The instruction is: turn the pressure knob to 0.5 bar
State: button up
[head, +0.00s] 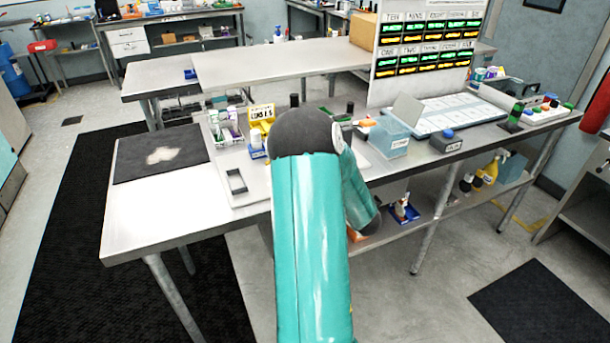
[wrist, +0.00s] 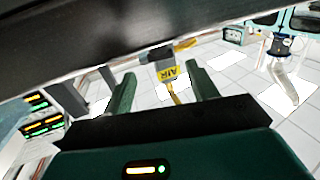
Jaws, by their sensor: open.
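No pressure knob can be made out for certain in either view. In the wrist view a grey fitting with a yellow AIR label (wrist: 175,73) and a yellow hose shows beyond my gripper (wrist: 161,82). The label's letters look upside down. The two green fingers are spread wide, with nothing held between them. The fitting appears between the fingertips in the picture, but I cannot tell how far beyond them it is. In the head view my teal arm reaches over the bench and hides my gripper and part of the bench.
A metal bench (head: 135,215) carries a dark mat (head: 165,155), a clear blue bin (head: 393,137) and a grey box with a blue top (head: 446,142). A board of lit labels (head: 425,45) stands behind. In the wrist view a dark slab (wrist: 60,50) crosses the upper left.

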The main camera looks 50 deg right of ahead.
jog(key=v, duration=0.9)
